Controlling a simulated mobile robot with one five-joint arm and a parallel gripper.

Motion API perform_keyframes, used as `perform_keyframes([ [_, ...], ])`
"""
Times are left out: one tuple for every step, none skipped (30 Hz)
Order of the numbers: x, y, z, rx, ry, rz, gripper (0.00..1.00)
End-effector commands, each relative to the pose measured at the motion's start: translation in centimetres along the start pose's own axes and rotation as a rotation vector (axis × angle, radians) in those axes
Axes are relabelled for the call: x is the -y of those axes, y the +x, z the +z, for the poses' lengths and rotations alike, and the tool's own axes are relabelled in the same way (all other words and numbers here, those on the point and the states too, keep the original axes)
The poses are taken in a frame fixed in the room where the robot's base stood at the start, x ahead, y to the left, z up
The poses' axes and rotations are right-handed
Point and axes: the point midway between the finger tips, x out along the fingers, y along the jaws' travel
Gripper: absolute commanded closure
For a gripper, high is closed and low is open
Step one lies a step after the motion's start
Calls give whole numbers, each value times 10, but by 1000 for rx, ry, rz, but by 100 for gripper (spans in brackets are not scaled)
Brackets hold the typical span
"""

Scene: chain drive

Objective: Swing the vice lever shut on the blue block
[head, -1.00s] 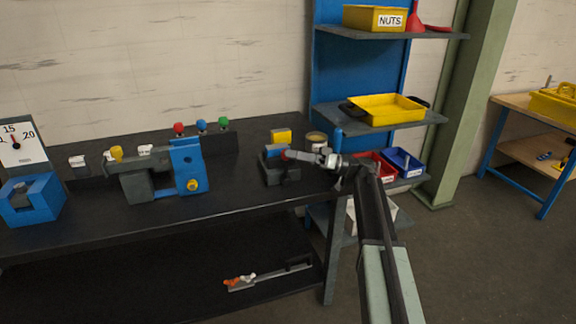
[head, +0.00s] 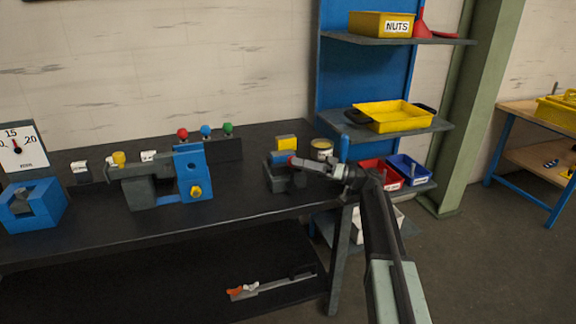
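The dark grey vice (head: 277,181) stands near the right end of the bench. The blue block (head: 280,156) sits in its top, partly hidden. A red knob (head: 291,160), seemingly the lever's end, shows at the vice's right side; the rest of the lever is hard to make out. My gripper (head: 300,164) reaches in from the right, its tips at or very close to the knob. It is too small to tell whether its fingers are open or closed, or touch the knob.
A yellow block (head: 286,143) and a round tin (head: 321,149) stand behind the vice. A blue post (head: 344,149) and red (head: 381,174) and blue (head: 408,169) bins are to the right. A blue-and-grey machine (head: 192,172) stands left, with bare bench between.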

Motion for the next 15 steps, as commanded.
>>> perform_keyframes([
  [0, 0, 0, 0, 0, -1, 59],
  [0, -2, 0, 0, 0, -1, 59],
  [-1, -6, 1, -1, 0, 0, 59],
  [-1, -10, 1, -1, 0, 0, 59],
  [-2, -16, 2, -2, 0, 1, 59],
  [-2, -24, 2, -2, 0, 1, 59],
  [-2, -30, 3, -1, 0, 1, 59],
  [-2, -37, 3, -1, 0, 1, 59],
  [-1, -45, 3, -2, 1, 2, 59],
  [-1, -51, 4, -1, 1, 2, 59],
  [-1, -56, 4, -1, 1, 1, 59],
  [0, -63, 4, -1, 1, 1, 59],
  [0, -67, 4, -1, 1, 1, 59],
  [0, -70, 4, -1, 1, 1, 59],
  [1, -74, 4, 0, 1, 1, 59],
])
